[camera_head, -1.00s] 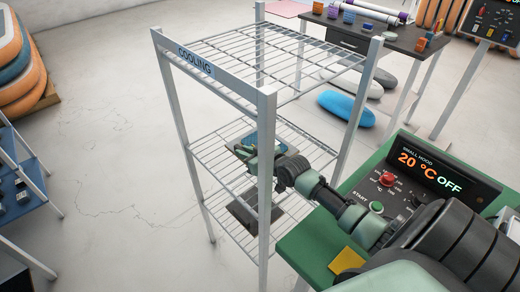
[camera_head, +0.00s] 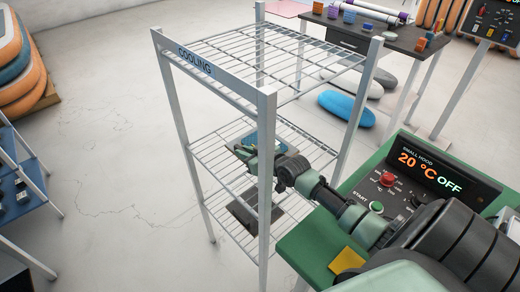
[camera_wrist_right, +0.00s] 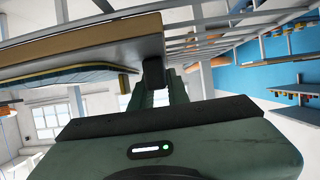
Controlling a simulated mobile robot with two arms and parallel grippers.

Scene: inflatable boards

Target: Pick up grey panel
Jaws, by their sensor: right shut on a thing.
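My right gripper (camera_head: 246,152) reaches in over the middle shelf of the cooling rack (camera_head: 212,158). It is shut on a flat panel, which I take to be the grey panel. In the right wrist view the panel (camera_wrist_right: 85,45) shows a tan edge and a grey face close to the finger (camera_wrist_right: 153,72). In the head view the gripper and a rack post hide much of it; a blue patch shows beside the wrist. A dark flat panel (camera_head: 241,213) lies on the lower shelf. My left gripper is not in view.
The rack's front posts and wire top shelf (camera_head: 290,55) surround the arm closely. A green bench (camera_head: 310,250) with a small hood control box (camera_head: 440,165) stands at the right. A blue shelf unit (camera_head: 25,180) is at the left. The floor between is clear.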

